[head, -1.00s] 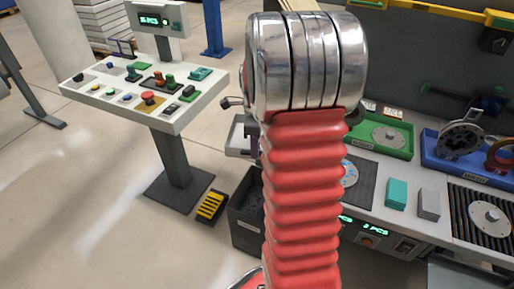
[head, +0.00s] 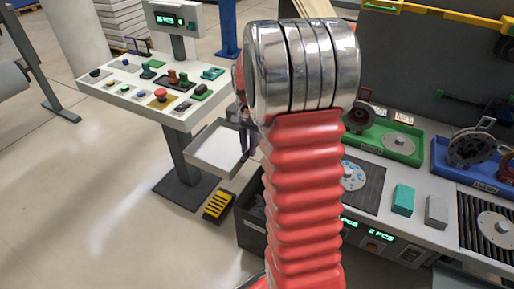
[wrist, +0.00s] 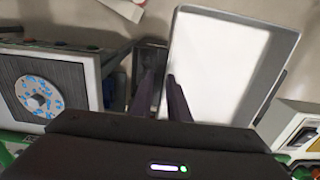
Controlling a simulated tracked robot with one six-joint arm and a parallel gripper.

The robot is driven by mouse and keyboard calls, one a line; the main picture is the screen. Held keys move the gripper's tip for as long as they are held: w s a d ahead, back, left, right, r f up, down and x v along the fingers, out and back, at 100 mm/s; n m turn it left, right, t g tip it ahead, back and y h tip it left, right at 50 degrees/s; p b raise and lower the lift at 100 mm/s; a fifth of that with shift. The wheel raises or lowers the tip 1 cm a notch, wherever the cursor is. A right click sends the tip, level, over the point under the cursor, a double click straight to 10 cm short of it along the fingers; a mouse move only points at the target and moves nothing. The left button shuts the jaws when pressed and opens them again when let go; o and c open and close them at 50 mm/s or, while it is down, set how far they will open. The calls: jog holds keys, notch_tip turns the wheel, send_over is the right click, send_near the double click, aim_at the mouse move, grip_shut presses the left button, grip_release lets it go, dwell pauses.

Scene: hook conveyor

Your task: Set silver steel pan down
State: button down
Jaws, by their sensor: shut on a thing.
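The silver steel pan (head: 212,150) is a shallow rectangular tray with a pale inside and a grey rim. In the head view it hangs in the air left of my red arm, in front of the control stand's post. My gripper (head: 243,118) is mostly hidden behind my arm. In the wrist view my gripper (wrist: 162,98) shows two dark fingers at the pan's left edge, shut on it. The pan (wrist: 222,62) stretches to the right of the fingers there. The exact grip spot is hard to make out.
A control stand (head: 150,90) with buttons rises at left. A dark bin (head: 250,222) stands on the floor below the workbench (head: 412,232). A green tray (head: 408,160) and a blue tray (head: 447,160) sit on the bench. Open floor (head: 70,200) lies at left.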

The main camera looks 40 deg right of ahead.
aim_at(190, 160)
jog(key=w+a+n, duration=0.1)
jog(key=a+n, duration=0.1)
jog(key=w+a+n, duration=0.2)
jog(key=n, duration=0.1)
jog(key=w+a+n, duration=0.1)
jog(key=a+n, duration=0.1)
jog(key=n, duration=0.1)
jog(key=shift+w+a+f, duration=0.25)
jog(key=shift+w+a, duration=0.1)
jog(key=shift+w, duration=0.05)
jog(key=w+a+n, duration=0.1)
jog(key=a, duration=0.2)
jog(key=w+a+n, duration=0.1)
jog(key=a+n, duration=0.1)
jog(key=a, duration=0.2)
jog(key=w+a+f+n, duration=0.1)
jog(key=a+n, duration=0.1)
jog(key=a, duration=0.1)
jog(key=shift+w+a, duration=0.2)
jog(key=shift+w, duration=0.15)
jog(key=shift+a+f, duration=0.1)
jog(key=shift+a, duration=0.1)
